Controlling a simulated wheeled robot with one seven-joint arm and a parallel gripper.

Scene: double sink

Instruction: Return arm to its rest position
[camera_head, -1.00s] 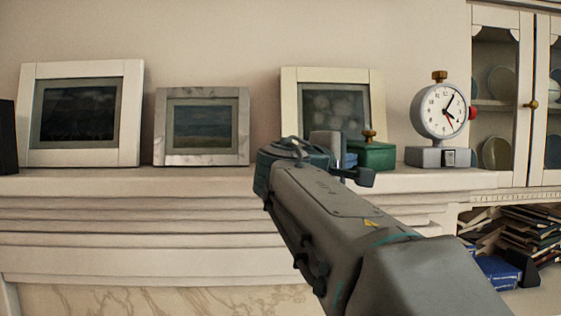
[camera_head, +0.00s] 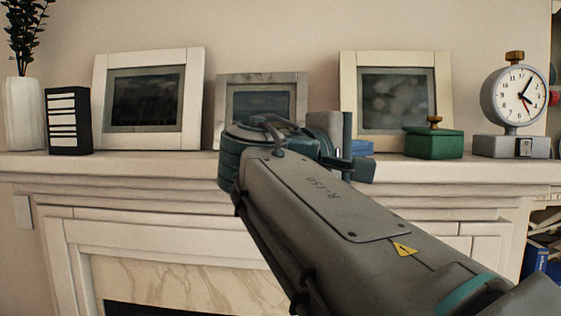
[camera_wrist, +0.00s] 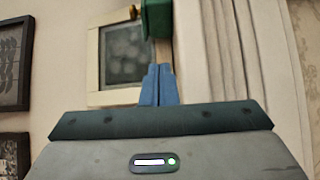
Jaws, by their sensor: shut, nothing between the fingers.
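My arm reaches up from the lower right of the head view to the front of the mantel shelf (camera_head: 110,163). My gripper (camera_head: 364,146) is at its end, its blue fingers pointing right, partly hidden by the dark wrist parts. In the wrist view the two blue fingers (camera_wrist: 158,72) are together with nothing between them. In the head view the gripper appears in front of the cream picture frame (camera_head: 345,85) and left of the green box (camera_head: 434,143), with a visible gap to the box. In the wrist view the green box (camera_wrist: 157,18) lies beyond the fingertips.
The mantel holds a white vase (camera_head: 24,112), a black striped box (camera_head: 69,122), a white frame (camera_head: 195,95), a marble frame (camera_head: 262,78) partly behind my wrist, and a clock (camera_head: 516,97). Dark frames (camera_wrist: 14,55) hang at left in the wrist view.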

